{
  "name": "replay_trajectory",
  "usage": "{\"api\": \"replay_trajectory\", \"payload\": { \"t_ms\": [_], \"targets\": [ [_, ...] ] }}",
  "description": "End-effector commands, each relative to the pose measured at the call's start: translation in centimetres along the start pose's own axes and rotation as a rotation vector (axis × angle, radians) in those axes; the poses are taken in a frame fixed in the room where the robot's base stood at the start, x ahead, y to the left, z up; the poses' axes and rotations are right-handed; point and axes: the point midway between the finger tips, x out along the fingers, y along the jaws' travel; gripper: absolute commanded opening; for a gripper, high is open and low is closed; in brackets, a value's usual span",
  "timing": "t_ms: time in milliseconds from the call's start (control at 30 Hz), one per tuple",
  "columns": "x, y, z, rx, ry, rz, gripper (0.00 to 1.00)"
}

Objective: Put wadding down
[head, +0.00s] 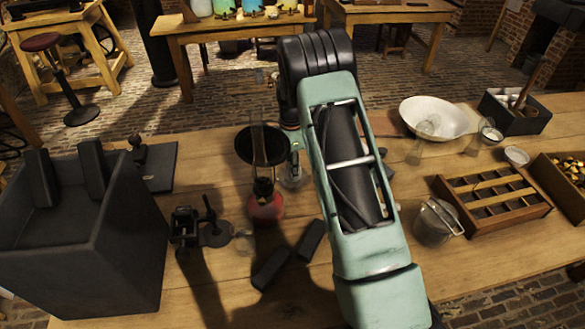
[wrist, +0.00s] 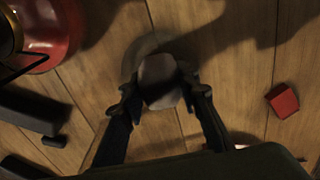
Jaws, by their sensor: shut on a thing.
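The wadding (wrist: 160,82) is a pale grey lump in the wrist view. My gripper (wrist: 162,88) is shut on it, with one dark finger at each side. The wadding is over the wooden table (wrist: 225,60); I cannot tell whether it touches the wood. A faint pale round shape (wrist: 138,48) shows just beyond it, perhaps glass or a disc. In the head view my arm hides the wadding and most of the gripper.
A red-based lamp (head: 265,205) stands nearby; its base (wrist: 50,30) also shows in the wrist view. Dark bars (head: 272,268) lie in front of it. A small red block (wrist: 283,100) lies right of the gripper. A metal pot (head: 435,223) and compartment tray (head: 490,205) stand farther right.

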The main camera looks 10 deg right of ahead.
Motion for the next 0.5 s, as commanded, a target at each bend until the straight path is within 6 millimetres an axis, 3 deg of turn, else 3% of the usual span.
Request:
{"api": "replay_trajectory", "payload": {
  "t_ms": [367,400,500],
  "targets": [
    [0.68,-0.07,0.02,0.000,0.000,-0.002,0.03],
    [0.54,-0.08,0.02,0.000,0.000,-0.002,0.33],
    [0.51,-0.07,0.02,0.000,0.000,-0.002,0.44]
  ]
}}
